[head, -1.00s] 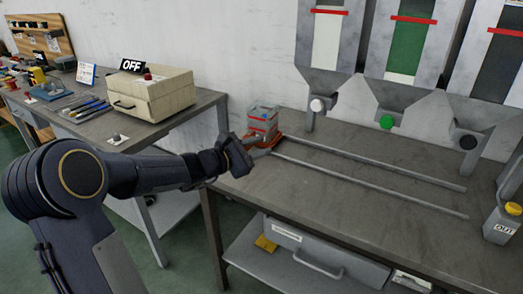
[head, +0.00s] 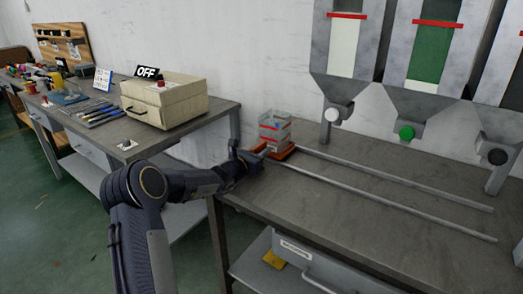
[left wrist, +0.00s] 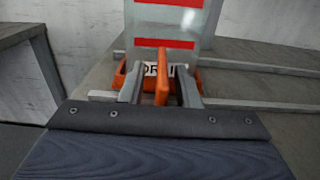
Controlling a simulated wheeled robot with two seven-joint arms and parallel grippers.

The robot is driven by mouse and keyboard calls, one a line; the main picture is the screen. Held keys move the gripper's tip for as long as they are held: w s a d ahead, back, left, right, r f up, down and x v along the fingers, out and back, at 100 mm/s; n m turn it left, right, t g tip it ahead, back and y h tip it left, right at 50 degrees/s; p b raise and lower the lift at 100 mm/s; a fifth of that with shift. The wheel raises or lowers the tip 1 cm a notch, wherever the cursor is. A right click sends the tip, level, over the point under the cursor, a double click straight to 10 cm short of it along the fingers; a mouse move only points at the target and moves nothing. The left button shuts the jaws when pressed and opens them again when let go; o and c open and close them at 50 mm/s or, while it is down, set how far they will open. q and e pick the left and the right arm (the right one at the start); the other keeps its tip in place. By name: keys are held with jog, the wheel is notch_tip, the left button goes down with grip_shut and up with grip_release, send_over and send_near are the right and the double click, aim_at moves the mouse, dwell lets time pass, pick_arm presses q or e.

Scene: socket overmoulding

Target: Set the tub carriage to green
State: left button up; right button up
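The tub carriage is an orange tray (head: 284,152) bearing a clear tub (head: 274,128) with red bands, at the left end of two rails (head: 390,186). In the left wrist view the tub (left wrist: 176,22) stands straight ahead, above an orange upright tab (left wrist: 162,84) on the carriage. My left gripper (left wrist: 161,90) is open, its two fingers on either side of this tab with small gaps visible. The fingers partly hide a label on the carriage. The green-filled hopper (head: 436,50) with a green knob (head: 406,132) is well to the right. My right gripper is out of view.
A white-filled hopper (head: 345,45) with a white knob (head: 332,114) and a dark hopper with a black knob (head: 497,157) flank the green one. A beige box (head: 165,101) with an OFF sign (head: 147,72) stands on the left table. The rails right of the carriage are clear.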

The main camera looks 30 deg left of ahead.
pick_arm(q)
jog(key=shift+w, duration=0.4)
grip_shut()
jog(key=shift+d, duration=0.1)
